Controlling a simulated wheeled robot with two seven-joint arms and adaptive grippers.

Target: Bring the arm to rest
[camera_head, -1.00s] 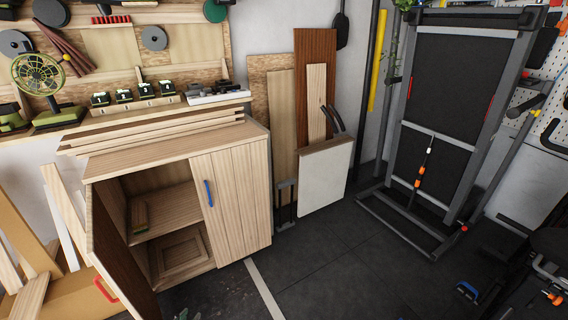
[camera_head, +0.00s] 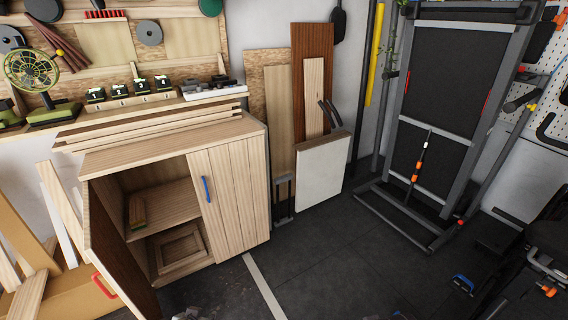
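Neither of my grippers can be made out in the head view. A wooden cabinet (camera_head: 232,200) stands at the left. Its left door (camera_head: 112,255) with a red handle is swung open, and its right door with a blue handle (camera_head: 207,190) is shut.
Boards (camera_head: 313,90) lean on the wall beside the cabinet. A folded treadmill-like frame (camera_head: 440,110) stands at the right. Dark equipment (camera_head: 530,285) fills the lower right corner. The dark floor (camera_head: 330,260) between is mostly clear. A green fan (camera_head: 35,75) stands at the upper left.

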